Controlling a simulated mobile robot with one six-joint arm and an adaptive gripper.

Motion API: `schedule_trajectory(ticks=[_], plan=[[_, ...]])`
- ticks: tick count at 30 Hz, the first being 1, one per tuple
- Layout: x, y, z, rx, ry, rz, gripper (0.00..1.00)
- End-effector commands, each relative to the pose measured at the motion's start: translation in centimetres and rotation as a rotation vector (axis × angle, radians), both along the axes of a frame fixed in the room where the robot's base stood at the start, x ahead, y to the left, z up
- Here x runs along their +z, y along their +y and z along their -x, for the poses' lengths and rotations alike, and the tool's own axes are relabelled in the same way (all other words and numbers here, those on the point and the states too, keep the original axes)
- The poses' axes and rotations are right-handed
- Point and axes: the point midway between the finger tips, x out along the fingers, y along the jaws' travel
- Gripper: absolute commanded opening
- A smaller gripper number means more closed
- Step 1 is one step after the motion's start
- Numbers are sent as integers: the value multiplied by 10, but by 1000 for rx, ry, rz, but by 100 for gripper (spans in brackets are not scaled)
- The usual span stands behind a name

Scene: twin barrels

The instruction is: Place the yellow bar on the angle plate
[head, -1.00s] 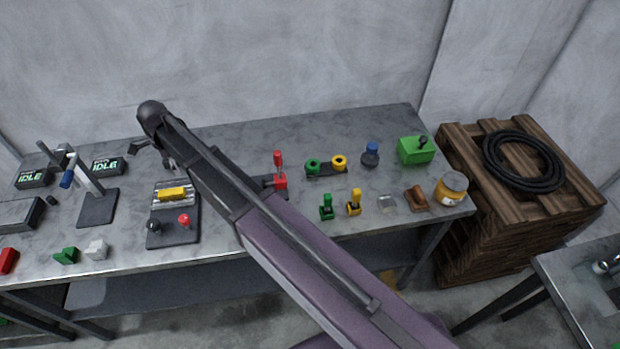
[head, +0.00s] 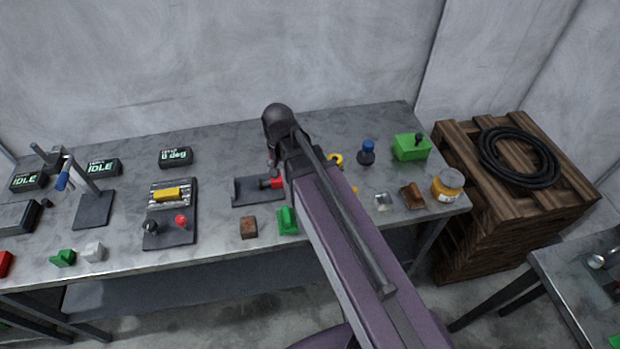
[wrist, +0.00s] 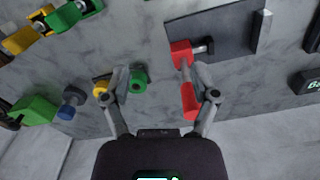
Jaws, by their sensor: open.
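The yellow bar (head: 167,194) lies on a grey ridged block on a dark base with a black knob and a red knob, left of centre on the bench. A dark plate (head: 250,192) with a raised edge and a red clamp (head: 277,183) sits right of it, probably the angle plate; it carries no bar. In the wrist view the plate (wrist: 225,30) and red clamp (wrist: 183,58) are at upper right. My gripper (wrist: 163,82) is open and empty, its right finger by the red handle (wrist: 189,100). In the head view my arm hides the gripper.
A brown block (head: 248,227) and green toggle (head: 287,221) stand at the bench front. A "0 deg" display (head: 176,157) is behind the yellow bar. A green box (head: 411,147) and amber jar (head: 447,186) are at right.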

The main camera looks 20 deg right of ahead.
Motion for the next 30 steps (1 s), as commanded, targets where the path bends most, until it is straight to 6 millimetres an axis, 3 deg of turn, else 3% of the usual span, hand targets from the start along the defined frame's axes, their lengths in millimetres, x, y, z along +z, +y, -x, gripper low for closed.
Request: schedule_trajectory(ticks=[1,3,10,30], plan=[[0,-14,15,49,0,0,77],[0,-29,27,124,0,0,77],[0,-58,53,295,0,0,77],[0,-64,56,337,0,0,77]])
